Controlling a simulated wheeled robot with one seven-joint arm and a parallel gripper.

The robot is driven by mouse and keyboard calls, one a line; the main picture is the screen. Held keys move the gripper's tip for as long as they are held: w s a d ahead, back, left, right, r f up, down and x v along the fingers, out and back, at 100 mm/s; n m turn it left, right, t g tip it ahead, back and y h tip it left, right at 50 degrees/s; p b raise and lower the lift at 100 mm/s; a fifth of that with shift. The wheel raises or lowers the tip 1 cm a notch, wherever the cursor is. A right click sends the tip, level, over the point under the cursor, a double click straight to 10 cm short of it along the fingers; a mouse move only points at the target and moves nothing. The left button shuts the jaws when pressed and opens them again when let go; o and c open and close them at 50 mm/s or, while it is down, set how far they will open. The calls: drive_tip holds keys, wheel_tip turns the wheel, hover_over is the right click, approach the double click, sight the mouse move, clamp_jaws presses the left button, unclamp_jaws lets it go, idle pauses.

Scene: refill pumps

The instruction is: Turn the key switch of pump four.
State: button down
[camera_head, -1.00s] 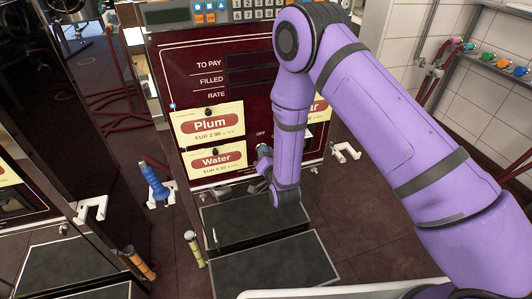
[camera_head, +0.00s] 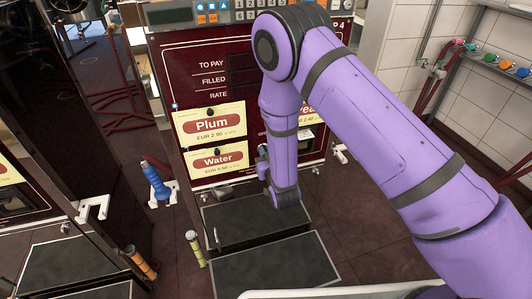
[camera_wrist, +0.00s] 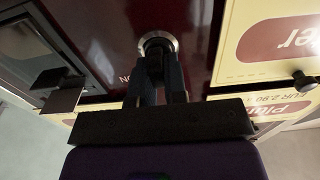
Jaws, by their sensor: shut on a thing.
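Pump four (camera_head: 195,60) is a dark red panel with a 4 at its top right. In the wrist view, the key switch (camera_wrist: 158,42) is a round metal collar on this panel, with a dark key in it. My gripper (camera_wrist: 157,72) is right under the collar, its two fingers close together on the key. The fingers hide most of the key, so its exact angle is hard to tell. A label beside the switch is partly hidden. In the head view my purple arm covers the switch.
Plum (camera_head: 211,125) and Water (camera_head: 217,161) price cards are left of my arm. In the wrist view a dark projecting bracket (camera_wrist: 62,92) is left of the fingers. A black platform (camera_head: 240,218) lies below.

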idle(0.3)
drive_tip(key=c, duration=1.2)
unclamp_jaws()
drive_tip(key=shift+o, duration=0.2)
drive_tip(key=shift+s, duration=0.1)
drive_tip(key=v, duration=1)
drive_tip(key=shift+s, duration=0.35)
